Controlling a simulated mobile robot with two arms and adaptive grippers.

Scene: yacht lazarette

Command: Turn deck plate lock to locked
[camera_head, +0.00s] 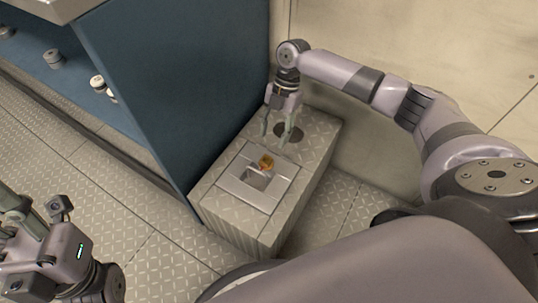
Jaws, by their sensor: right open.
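A box with a diamond-plate top (311,151) stands between the blue cabinet and the wall. A smooth metal plate (232,185) with a square recess (257,180) is set in its top. A small brass-orange piece (266,161) sits at the far edge of the recess; it may be the lock, but I cannot read its position. My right gripper (274,140) points down just beyond this piece, open and apparently empty. My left gripper (22,214) is at the lower left, away from the box and partly cut off by the frame edge; its jaw state is unclear.
A pale wall (370,145) stands behind. Patterned floor (120,180) is clear at left.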

